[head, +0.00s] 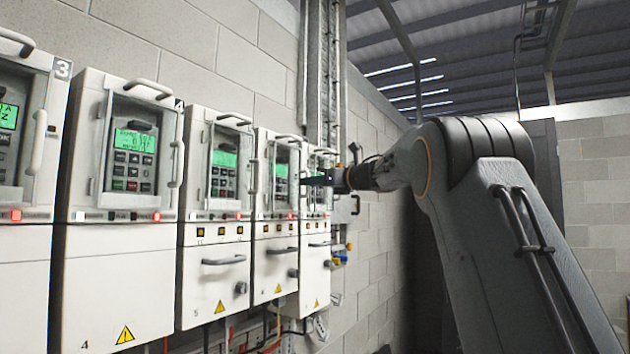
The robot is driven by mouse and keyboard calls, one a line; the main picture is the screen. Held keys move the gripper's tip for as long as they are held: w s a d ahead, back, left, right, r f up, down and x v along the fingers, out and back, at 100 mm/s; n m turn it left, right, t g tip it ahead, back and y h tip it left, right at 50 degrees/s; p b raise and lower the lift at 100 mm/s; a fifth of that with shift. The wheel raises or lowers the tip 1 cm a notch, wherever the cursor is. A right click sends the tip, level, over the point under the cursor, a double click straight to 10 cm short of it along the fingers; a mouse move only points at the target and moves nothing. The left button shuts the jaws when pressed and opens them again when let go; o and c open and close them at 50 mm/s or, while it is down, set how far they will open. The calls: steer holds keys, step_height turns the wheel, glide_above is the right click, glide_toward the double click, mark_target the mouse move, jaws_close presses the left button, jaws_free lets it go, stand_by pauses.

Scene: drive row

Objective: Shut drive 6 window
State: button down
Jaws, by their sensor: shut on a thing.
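Drive 6 (277,240) is the white cabinet just right of drive 5, judged by its place in the row. Its window (282,172) has a clear pane in a frame over a green display and keypad. The pane looks close to the cabinet front, but I cannot tell whether it sits flush. My gripper (306,181) reaches in from the right at the window's right edge, in front of the last drive (319,225). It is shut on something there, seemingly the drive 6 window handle. The jaws are small and dark, and the grip itself is hard to see.
Drive 3 (22,235), drive 4 (125,240) and drive 5 (215,260) stand in a row to the left, with protruding handles. Vertical conduits (322,70) run up the block wall behind. Cables hang below the drives. My arm fills the right side.

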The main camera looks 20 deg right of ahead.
steer(key=shift+w+d, duration=0.25)
steer(key=shift+d, duration=0.35)
steer(key=c, duration=2.3)
jaws_free()
steer(key=o, duration=0.4)
steer(key=shift+w+d+f, duration=0.2)
steer(key=shift+w+d, duration=0.05)
steer(key=shift+d, duration=0.05)
steer(key=shift+c, duration=0.2)
steer(key=shift+o, duration=0.4)
steer(key=shift+d+f, duration=0.1)
steer(key=shift+d, duration=0.25)
steer(key=shift+a, duration=0.55)
steer(key=b+v, duration=0.4)
steer(key=v, duration=0.3)
steer(key=shift+s, duration=0.4)
